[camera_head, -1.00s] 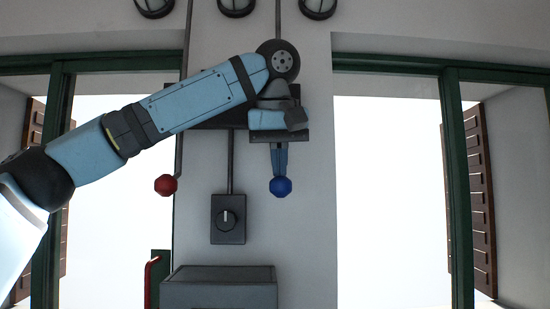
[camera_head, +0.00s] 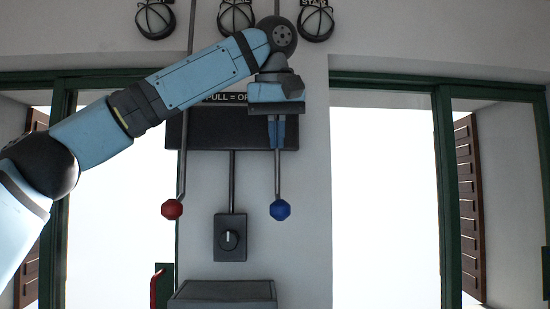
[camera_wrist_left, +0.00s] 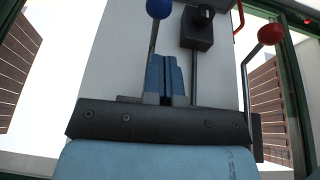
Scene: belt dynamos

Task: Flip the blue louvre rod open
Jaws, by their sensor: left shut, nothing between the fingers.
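The blue louvre rod (camera_head: 278,180) hangs down the wall and ends in a blue knob (camera_head: 280,210). The knob also shows at the top of the left wrist view (camera_wrist_left: 158,8), with part of its rod. My left gripper (camera_head: 277,148) points down, with its fingers together and nothing between them. In the head view its fingertips overlap the rod's upper part, well above the knob. I cannot tell whether they touch the rod. The rod's upper end is hidden behind my gripper and arm. My right gripper is not in view.
A red knob (camera_head: 172,210) hangs on a similar rod to the left. Between the rods is a dark box with a dial (camera_head: 229,238). A dark sign board (camera_head: 210,134) lies behind my gripper. A grey box (camera_head: 222,293) is below. Bright windows flank the wall.

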